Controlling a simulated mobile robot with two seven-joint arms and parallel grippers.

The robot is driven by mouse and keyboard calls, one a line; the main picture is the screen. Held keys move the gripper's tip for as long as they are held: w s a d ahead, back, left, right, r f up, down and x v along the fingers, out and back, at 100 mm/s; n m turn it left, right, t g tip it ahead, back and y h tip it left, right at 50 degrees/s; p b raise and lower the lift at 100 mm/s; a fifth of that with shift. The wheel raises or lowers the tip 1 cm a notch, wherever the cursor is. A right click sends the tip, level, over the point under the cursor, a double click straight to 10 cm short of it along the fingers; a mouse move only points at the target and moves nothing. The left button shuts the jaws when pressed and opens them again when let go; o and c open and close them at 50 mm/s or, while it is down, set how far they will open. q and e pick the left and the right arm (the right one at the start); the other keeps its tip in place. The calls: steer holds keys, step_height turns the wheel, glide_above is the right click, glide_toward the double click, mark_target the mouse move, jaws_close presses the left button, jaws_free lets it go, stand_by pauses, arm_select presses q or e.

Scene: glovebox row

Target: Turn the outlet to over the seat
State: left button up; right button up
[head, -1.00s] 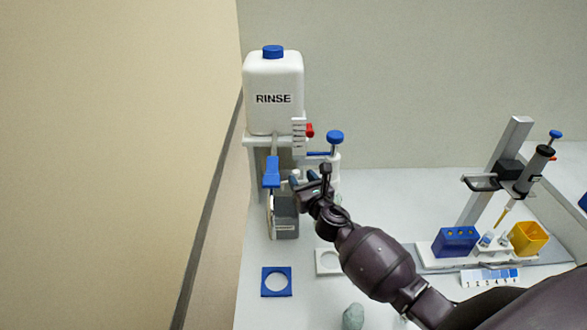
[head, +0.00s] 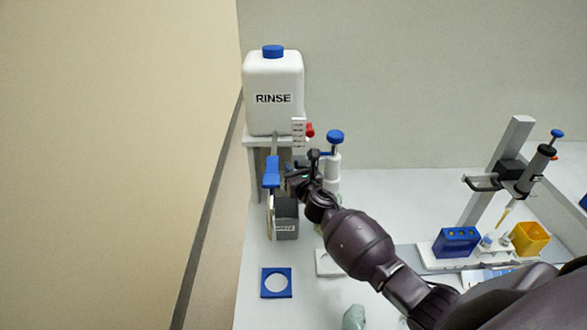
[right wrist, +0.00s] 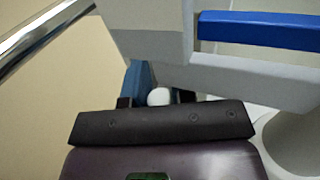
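A white dispenser with a blue knob (head: 335,137) stands beside the RINSE bottle, and a blue bar (head: 318,153) reaches left from its top. A blue spout-like piece (head: 271,173) hangs under the bottle; I cannot tell which part is the outlet. A blue square ring (head: 276,282) and a white ring plate (head: 326,263), partly hidden by my arm, lie on the bench. My right gripper (head: 291,180) is just right of the blue piece. In the right wrist view its fingertips (right wrist: 157,100) are apart, with a white ball (right wrist: 159,96) and something blue showing between them. My left gripper is out of view.
The RINSE bottle (head: 273,95) sits on a grey stand above a dark grey box (head: 286,217). A pipette stand (head: 497,170), blue rack (head: 455,242) and yellow bin (head: 529,238) are at right. A grey-green lump (head: 353,317) lies at the front.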

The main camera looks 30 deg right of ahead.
jaws_close()
